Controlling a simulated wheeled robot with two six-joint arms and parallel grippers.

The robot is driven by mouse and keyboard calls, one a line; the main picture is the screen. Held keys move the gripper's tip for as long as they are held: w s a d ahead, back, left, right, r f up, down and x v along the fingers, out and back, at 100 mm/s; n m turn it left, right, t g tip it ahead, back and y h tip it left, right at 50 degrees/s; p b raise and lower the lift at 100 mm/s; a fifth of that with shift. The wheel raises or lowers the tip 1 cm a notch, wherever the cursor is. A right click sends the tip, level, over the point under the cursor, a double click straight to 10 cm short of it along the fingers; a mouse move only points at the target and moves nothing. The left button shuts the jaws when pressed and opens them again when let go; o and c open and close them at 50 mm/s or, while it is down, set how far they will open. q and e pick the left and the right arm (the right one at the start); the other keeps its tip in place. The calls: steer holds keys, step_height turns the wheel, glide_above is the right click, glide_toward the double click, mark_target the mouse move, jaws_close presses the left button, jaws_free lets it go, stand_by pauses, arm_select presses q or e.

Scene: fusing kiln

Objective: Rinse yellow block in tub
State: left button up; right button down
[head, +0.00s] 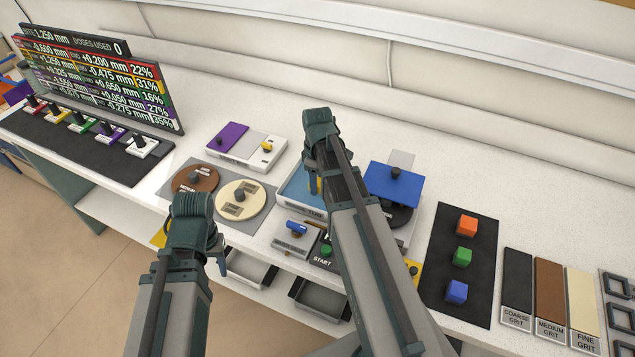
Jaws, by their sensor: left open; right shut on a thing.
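The tub (289,192) is a shallow tray with blue inside and a label on its front, at the middle of the bench. My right arm reaches over it, and my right gripper (314,178) points down at the tub, mostly hidden by its own wrist. A small yellow patch, the yellow block (312,185), shows at its fingers; the gripper is shut on it. I cannot tell how deep the block sits in the tub. My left gripper (220,262) is open and empty at the bench's front edge, left of the tub, with only part of its fingers visible.
Brown (194,179) and cream (243,200) discs lie left of the tub. A blue plate (393,184) with a knob stands to its right. Orange (467,224), green (462,257) and blue (456,291) blocks sit on a dark mat, beside grit strips (549,298). A display board (100,80) stands far left.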

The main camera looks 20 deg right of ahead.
steer(key=shift+r+p, duration=3.65)
steer(key=shift+r, duration=0.1)
steer(key=shift+f, duration=0.15)
